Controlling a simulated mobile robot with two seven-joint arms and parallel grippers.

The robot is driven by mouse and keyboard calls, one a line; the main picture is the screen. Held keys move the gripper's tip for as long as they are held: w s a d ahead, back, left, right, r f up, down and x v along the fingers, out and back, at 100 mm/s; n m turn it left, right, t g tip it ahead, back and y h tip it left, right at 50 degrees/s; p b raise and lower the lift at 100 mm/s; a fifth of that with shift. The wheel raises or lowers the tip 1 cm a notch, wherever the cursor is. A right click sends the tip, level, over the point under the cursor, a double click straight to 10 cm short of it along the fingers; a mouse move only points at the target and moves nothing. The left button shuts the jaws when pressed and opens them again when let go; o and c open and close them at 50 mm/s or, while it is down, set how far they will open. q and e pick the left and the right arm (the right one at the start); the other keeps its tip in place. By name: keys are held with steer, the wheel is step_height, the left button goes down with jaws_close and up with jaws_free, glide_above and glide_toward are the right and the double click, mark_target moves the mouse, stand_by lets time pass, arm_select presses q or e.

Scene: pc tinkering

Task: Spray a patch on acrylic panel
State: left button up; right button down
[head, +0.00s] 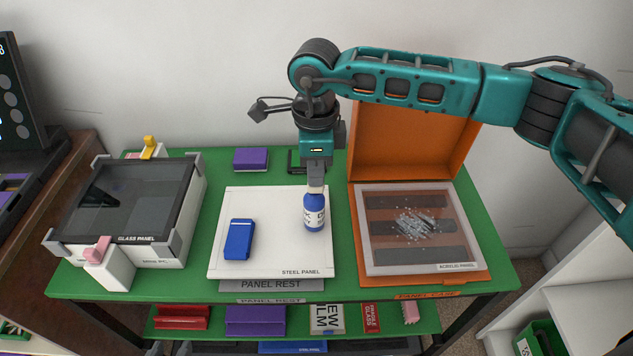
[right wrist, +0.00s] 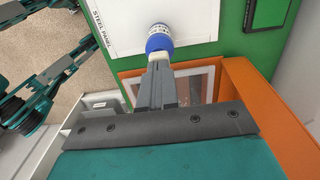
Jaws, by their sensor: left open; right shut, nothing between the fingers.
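The acrylic panel (head: 375,258) is clear and framed. It lies on the orange panel case (head: 480,279) at right, with a pale speckled patch (head: 415,224) near its middle. A blue bottle with a white label (head: 314,217) stands on the right part of the white steel panel (head: 270,203). It also shows in the right wrist view (right wrist: 158,42). My right gripper (head: 315,187) points down, shut and empty, directly above the bottle. Its fingertips (right wrist: 157,62) are at the bottle's top; I cannot tell if they touch. My left gripper is not in view.
A blue block (head: 239,239) lies on the steel panel. The glass panel (head: 125,200) on a white case stands at left. The orange lid (head: 415,140) stands open behind the acrylic panel. A purple block (head: 250,159) lies at the back. A lower shelf holds several items.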

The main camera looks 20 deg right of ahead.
steer(key=shift+f, duration=0.35)
steer(key=shift+r, duration=0.15)
steer(key=shift+r+p, duration=0.4)
steer(key=shift+r, duration=0.8)
steer(key=shift+r, duration=0.1)
step_height(320, 180, up, 5)
steer(key=p, duration=0.3)
stand_by(0.4)
